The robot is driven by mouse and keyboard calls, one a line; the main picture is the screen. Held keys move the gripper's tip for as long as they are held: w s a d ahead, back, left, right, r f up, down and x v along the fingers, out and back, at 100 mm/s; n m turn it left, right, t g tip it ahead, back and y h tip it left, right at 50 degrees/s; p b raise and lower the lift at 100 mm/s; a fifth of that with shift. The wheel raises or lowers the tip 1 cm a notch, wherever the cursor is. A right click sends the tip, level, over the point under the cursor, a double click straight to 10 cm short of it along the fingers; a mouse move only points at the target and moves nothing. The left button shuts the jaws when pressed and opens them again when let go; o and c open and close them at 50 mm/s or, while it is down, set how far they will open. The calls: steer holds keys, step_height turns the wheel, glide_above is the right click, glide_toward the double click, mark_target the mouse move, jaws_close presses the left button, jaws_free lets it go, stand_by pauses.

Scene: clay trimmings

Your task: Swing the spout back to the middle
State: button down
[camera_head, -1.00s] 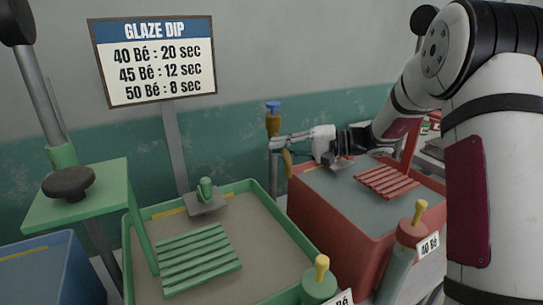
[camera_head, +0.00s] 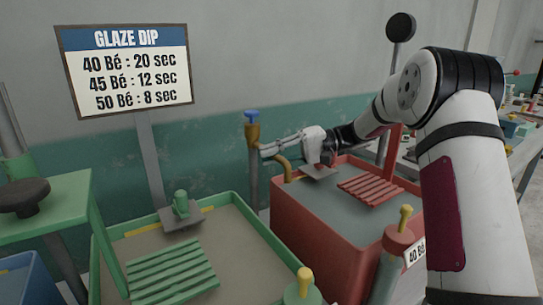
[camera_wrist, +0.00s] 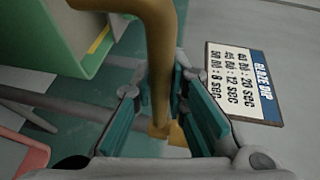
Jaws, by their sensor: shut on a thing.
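A brass tap (camera_head: 252,132) with a blue top stands on a grey post by the wall. Its curved brass spout (camera_head: 285,164) points right and down, its end near the left rim of the red tank (camera_head: 317,220). My gripper (camera_head: 267,149) reaches in from the right and is shut on the spout close to the tap body. In the wrist view the spout (camera_wrist: 161,60) runs down between the two teal finger pads. The exact contact is partly hidden by the fingers.
A green tank (camera_head: 235,203) with a slatted rack (camera_head: 170,272) stands left of the red tank. The red tank holds grey liquid and a red rack (camera_head: 370,189). A glaze dip sign (camera_head: 127,68) stands behind. A green stand (camera_head: 45,208) is at left.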

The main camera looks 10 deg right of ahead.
steer(key=c, duration=1.6)
jaws_free()
steer(key=shift+o, duration=0.2)
steer(key=d+r, duration=0.2)
steer(key=d, duration=0.9)
steer(key=shift+s+d, duration=0.4)
steer(key=shift+s, duration=0.05)
steer(key=shift+s, duration=0.1)
